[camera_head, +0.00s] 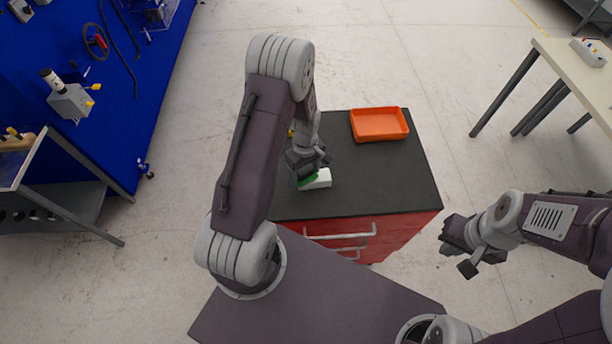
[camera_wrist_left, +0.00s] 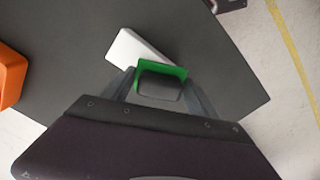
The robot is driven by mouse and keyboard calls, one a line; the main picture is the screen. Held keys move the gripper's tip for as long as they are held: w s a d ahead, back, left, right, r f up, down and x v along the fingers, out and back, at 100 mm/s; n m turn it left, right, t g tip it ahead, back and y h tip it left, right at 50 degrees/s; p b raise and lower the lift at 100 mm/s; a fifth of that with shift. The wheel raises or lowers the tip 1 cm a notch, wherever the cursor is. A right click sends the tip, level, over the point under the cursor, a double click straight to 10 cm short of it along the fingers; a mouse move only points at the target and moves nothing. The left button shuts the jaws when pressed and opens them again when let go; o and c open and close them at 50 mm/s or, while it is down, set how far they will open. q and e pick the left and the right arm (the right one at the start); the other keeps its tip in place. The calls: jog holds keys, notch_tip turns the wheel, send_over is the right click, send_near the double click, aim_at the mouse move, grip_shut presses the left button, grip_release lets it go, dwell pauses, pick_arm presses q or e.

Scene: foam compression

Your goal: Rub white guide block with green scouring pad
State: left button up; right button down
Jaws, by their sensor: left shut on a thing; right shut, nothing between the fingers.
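The white guide block (camera_head: 321,180) lies on the dark top of the red cabinet, and it also shows in the left wrist view (camera_wrist_left: 136,47). My left gripper (camera_head: 308,174) is shut on the green scouring pad (camera_head: 307,181), whose green rim shows between the fingers in the left wrist view (camera_wrist_left: 162,67). The pad is right at the block, overlapping one end of it in both views; I cannot tell whether they touch. My right gripper (camera_head: 455,253) is shut and empty, off the right side of the cabinet.
An orange tray (camera_head: 379,125) stands at the back right of the cabinet top (camera_head: 400,175). The right part of the top is clear. A blue board with tools (camera_head: 100,70) is at the far left, and a pale table (camera_head: 580,75) at the far right.

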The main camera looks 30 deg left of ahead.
pick_arm(q)
jog(key=shift+w+a, duration=0.7)
jog(key=shift+w, duration=0.2)
jog(key=shift+r, duration=0.1)
notch_tip(320, 180, up, 6)
jog(key=p, duration=0.5)
notch_tip(320, 180, up, 3)
jog(key=shift+s+p, duration=0.1)
jog(key=shift+p, duration=1.05)
